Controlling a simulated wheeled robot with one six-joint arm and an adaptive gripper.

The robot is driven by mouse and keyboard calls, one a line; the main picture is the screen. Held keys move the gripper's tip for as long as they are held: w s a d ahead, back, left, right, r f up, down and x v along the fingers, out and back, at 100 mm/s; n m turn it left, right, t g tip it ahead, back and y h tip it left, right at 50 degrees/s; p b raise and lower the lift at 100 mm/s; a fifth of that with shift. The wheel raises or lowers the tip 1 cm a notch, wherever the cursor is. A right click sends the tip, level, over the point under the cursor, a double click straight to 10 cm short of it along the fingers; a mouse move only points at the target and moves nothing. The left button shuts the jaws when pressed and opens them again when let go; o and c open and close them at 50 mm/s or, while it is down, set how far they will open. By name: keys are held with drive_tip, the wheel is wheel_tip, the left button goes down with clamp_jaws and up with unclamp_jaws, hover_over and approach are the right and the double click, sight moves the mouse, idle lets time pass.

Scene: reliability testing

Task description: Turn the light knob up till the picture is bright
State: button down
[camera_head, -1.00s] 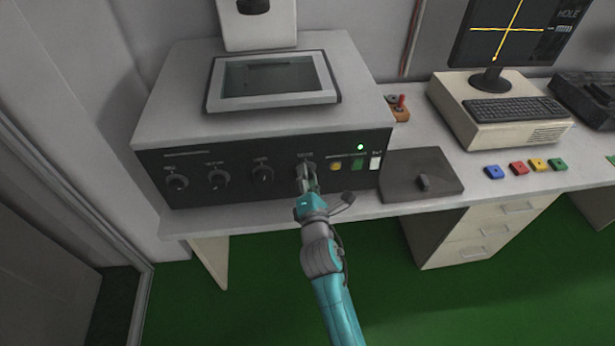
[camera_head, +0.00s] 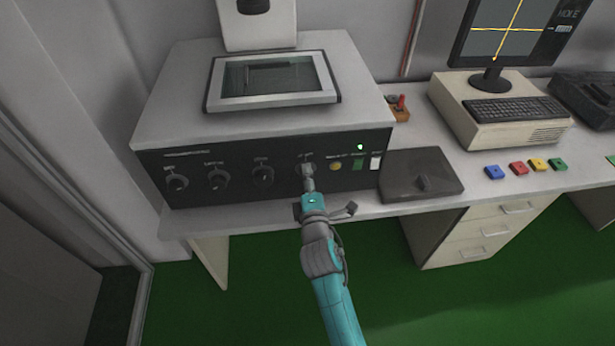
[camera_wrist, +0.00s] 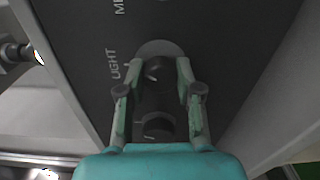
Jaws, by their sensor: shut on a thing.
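The light knob is the rightmost round knob on the machine's dark front panel (camera_head: 215,196). In the wrist view the knob (camera_wrist: 157,70) sits between my fingers, beside the word LIGHT printed on the panel. My gripper (camera_head: 308,170) is shut on this knob, and it also fills the lower middle of the wrist view (camera_wrist: 158,85). In the head view my fingers cover most of the knob. The picture on the monitor (camera_head: 510,28) is a grey field with a yellow cross, cut off by the frame's top edge.
Several other knobs, such as the far left one (camera_head: 177,183), line the panel to the left. A yellow button (camera_head: 336,167), a green button (camera_head: 358,164) and a white switch (camera_head: 376,162) sit close to the right. A dark box with a small joystick (camera_head: 422,174) lies beside the machine.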

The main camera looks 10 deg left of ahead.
drive_tip(key=m, duration=2.9)
drive_tip(key=shift+f+m, duration=0.15)
drive_tip(key=shift+m, duration=0.15)
idle(0.3)
drive_tip(key=c, duration=0.8)
unclamp_jaws()
drive_tip(key=shift+o, duration=0.2)
drive_tip(key=shift+s, duration=0.15)
drive_tip(key=v, duration=1.1)
drive_tip(key=shift+s, duration=0.35)
